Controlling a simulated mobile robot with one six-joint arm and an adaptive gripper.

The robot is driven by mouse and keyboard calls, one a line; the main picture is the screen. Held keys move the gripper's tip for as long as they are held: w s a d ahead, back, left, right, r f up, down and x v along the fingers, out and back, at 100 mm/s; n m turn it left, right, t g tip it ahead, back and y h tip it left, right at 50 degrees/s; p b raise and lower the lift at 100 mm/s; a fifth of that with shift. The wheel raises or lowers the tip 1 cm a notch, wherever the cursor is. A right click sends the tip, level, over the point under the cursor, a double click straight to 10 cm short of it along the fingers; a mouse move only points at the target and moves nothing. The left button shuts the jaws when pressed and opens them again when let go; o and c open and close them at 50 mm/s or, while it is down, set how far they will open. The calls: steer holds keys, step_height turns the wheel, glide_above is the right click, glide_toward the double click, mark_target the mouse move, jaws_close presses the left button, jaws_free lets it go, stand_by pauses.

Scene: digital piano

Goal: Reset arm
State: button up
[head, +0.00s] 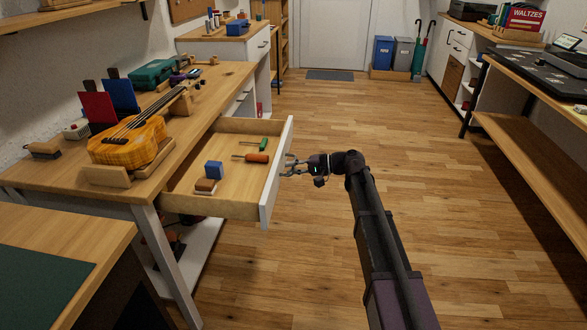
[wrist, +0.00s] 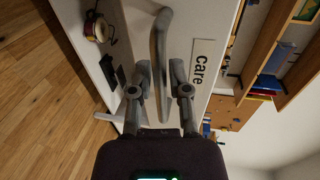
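My gripper (head: 287,166) is at the outer side of the white front of a pulled-out drawer (head: 277,172). In the wrist view my gripper (wrist: 160,70) has its two fingers apart, one on each side of the grey bar handle (wrist: 161,42). The fingers look open, with gaps beside the bar; whether either one touches it I cannot tell. A label reading "care" (wrist: 201,68) is on the drawer front beside the handle. My arm reaches in from the lower right in the head view.
A ukulele (head: 128,140) rests on the workbench (head: 200,92) above. Wooden floor (head: 420,180) is clear to the right, up to the right-hand bench (head: 535,155).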

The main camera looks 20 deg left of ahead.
steer(key=shift+o, duration=0.6)
steer(key=s+d+f+t+h+p, duration=0.1)
steer(key=s+d+f+h, duration=0.5)
steer(key=d, duration=0.7)
steer(key=s+d+f+m+h+p, duration=0.1)
steer(key=s+d+h, duration=0.3)
steer(key=s+d, duration=0.65)
steer(key=s+d+f+t+h+p, duration=0.15)
steer(key=s+d+f+h, duration=0.3)
steer(key=d, duration=1.05)
step_height(320, 180, up, 37)
steer(key=p, duration=3.7)
steer(key=shift+r+h, duration=0.2)
steer(key=shift+h, duration=0.25)
